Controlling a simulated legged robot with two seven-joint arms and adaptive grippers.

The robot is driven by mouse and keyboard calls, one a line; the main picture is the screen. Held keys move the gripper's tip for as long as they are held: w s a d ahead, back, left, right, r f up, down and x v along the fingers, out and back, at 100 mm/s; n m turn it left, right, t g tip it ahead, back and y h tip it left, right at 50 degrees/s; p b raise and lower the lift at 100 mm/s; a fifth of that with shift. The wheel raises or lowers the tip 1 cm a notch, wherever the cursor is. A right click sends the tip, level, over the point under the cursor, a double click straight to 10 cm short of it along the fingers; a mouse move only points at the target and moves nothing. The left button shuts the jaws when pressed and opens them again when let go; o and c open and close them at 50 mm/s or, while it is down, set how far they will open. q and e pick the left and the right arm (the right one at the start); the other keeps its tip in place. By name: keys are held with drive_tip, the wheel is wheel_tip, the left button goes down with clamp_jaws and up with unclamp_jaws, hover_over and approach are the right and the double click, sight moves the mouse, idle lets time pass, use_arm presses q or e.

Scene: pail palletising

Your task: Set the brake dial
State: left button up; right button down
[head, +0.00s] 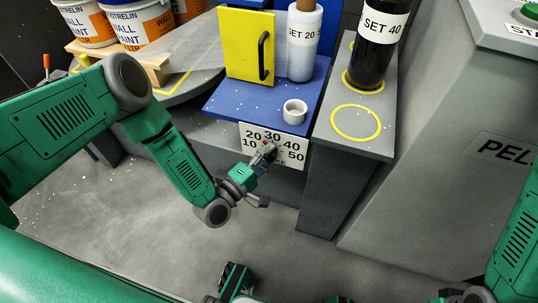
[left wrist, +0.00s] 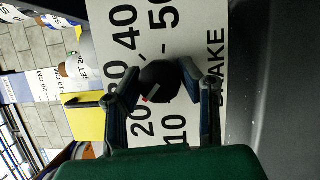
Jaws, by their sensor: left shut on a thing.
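The brake dial is a round black knob (left wrist: 160,82) on a white plate (head: 287,154) marked 10 to 50, on the front of the blue-topped stand. In the left wrist view, its light pointer has a red tip that seems to face roughly toward the 20. My left gripper (head: 268,152) is at the dial in the head view, hiding most of it. In the left wrist view its two fingers (left wrist: 164,92) are on either side of the knob, closed on it.
A white cup (head: 295,111), a white cylinder (head: 303,55) labelled SET 20 and a yellow panel (head: 247,46) with a black handle are above the dial. A dark cylinder (head: 375,55) labelled SET 40 stands right, behind an empty yellow ring (head: 356,136). Paint pails (head: 135,20) stand upper left.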

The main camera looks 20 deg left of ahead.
use_arm(q)
drive_tip(key=shift+s+f, duration=0.25)
drive_tip(key=shift+f, duration=0.1)
drive_tip(key=o, duration=1.1)
drive_tip(key=shift+o, duration=0.2)
drive_tip(key=shift+w+r, duration=0.1)
drive_tip(key=shift+r, duration=0.05)
drive_tip(key=v, duration=1.2)
drive_tip(key=shift+a, duration=0.1)
drive_tip(key=shift+w, duration=0.1)
